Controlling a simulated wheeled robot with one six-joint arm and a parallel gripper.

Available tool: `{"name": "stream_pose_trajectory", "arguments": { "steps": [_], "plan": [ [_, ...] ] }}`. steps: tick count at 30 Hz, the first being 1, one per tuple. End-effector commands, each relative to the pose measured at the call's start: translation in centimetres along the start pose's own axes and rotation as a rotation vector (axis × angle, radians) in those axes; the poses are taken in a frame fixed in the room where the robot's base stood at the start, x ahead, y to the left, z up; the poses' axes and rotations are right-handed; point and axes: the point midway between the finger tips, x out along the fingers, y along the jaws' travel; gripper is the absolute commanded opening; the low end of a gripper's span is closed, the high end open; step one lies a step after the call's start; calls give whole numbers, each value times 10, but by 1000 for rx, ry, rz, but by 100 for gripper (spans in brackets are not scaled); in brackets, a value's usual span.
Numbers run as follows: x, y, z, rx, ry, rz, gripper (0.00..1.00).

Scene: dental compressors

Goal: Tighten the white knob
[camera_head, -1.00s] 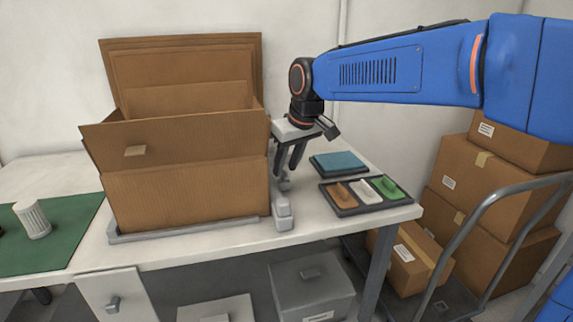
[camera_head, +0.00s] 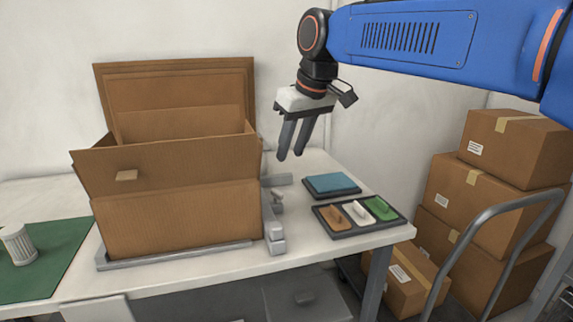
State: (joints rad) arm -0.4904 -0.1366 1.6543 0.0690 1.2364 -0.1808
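A white ribbed cylinder (camera_head: 20,245), knob-like in shape, stands on the green mat (camera_head: 50,265) at the far left. It is cut by no other thing but sits near the picture's left edge. I cannot tell for sure that it is the white knob. My gripper (camera_head: 290,157) points down above the table, right of the open cardboard box, far to the right of the cylinder. Its two dark fingers are apart with nothing between them.
The big open cardboard box (camera_head: 180,220) stands in a grey frame (camera_head: 275,232) mid-table. Right of it are a teal pad (camera_head: 332,184) and a dark tray (camera_head: 328,225) with brown, white and green pieces. Stacked boxes (camera_head: 515,145) and a cart handle (camera_head: 490,228) are at right.

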Motion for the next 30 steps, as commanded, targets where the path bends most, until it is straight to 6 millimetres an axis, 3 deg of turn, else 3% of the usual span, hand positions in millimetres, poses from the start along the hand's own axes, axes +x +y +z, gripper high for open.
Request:
{"name": "stream_pose_trajectory", "arguments": {
  "steps": [7,19,23,30],
  "plan": [
    [-31,0,0,0,1,0,31],
    [-37,0,0,0,0,0,31],
    [-34,2,1,0,-6,-10,0],
    [3,30,7,-3,-54,-151,0]
  ]
}}
